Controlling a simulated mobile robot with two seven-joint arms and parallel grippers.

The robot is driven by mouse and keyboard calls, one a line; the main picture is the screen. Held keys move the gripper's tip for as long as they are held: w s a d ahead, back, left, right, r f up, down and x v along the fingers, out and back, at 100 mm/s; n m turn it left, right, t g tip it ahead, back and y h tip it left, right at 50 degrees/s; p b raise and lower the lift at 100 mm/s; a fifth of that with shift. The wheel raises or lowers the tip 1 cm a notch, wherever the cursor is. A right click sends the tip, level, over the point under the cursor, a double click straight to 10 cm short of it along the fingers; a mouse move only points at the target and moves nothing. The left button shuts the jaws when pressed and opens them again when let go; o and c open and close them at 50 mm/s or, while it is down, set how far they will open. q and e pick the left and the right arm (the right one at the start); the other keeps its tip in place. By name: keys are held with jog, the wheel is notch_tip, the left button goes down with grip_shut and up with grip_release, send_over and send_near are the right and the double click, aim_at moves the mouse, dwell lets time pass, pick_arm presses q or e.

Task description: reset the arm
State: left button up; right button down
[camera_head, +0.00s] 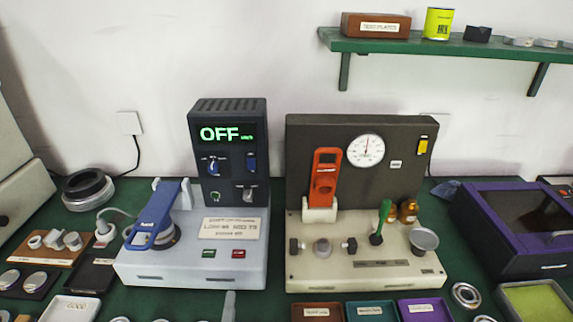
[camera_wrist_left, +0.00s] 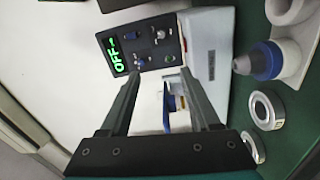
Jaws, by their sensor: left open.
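My left gripper (camera_wrist_left: 160,74) is open and empty in the left wrist view, its two dark fingers spread apart. Beyond the fingers, the heater unit with the green OFF display (camera_wrist_left: 115,56) appears turned sideways, with its pale base (camera_wrist_left: 208,50). In the head view the same heater unit (camera_head: 228,150) stands at the back, with a blue-handled clamp (camera_head: 153,219) on its base. A narrow grey tip (camera_head: 229,305) shows at the bottom edge there; I cannot tell surely whether it is my gripper. My right gripper is in neither view.
A dark press panel with a gauge (camera_head: 365,150) and a red lever (camera_head: 323,178) stands right of the heater. Small trays (camera_head: 370,311) line the front. A purple-edged box (camera_head: 510,255) is at right. A green shelf (camera_head: 450,48) hangs above.

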pick_arm(q)
jog(key=d+f+m+g+h, duration=0.1)
jog(key=d+m+g+h, duration=0.45)
jog(key=m, duration=0.45)
jog(key=s+a+f+m+g+y, duration=0.3)
jog(key=s+a+m+g+y, duration=0.2)
jog(key=s+a+m+g, duration=0.7)
jog(key=s+d+f+n+t+b, duration=0.1)
jog(key=s+f+n, duration=0.1)
jog(key=f, duration=1)
jog(key=s+f+n+b, duration=0.1)
jog(key=s+f+b, duration=0.1)
jog(key=f, duration=1)
jog(key=s+a+f+b, duration=0.2)
jog(key=s+f, duration=1.3)
jog(key=shift+s+a+f+g, duration=0.15)
jog(key=shift+a+f+g, duration=0.1)
jog(key=shift+a+g, duration=0.15)
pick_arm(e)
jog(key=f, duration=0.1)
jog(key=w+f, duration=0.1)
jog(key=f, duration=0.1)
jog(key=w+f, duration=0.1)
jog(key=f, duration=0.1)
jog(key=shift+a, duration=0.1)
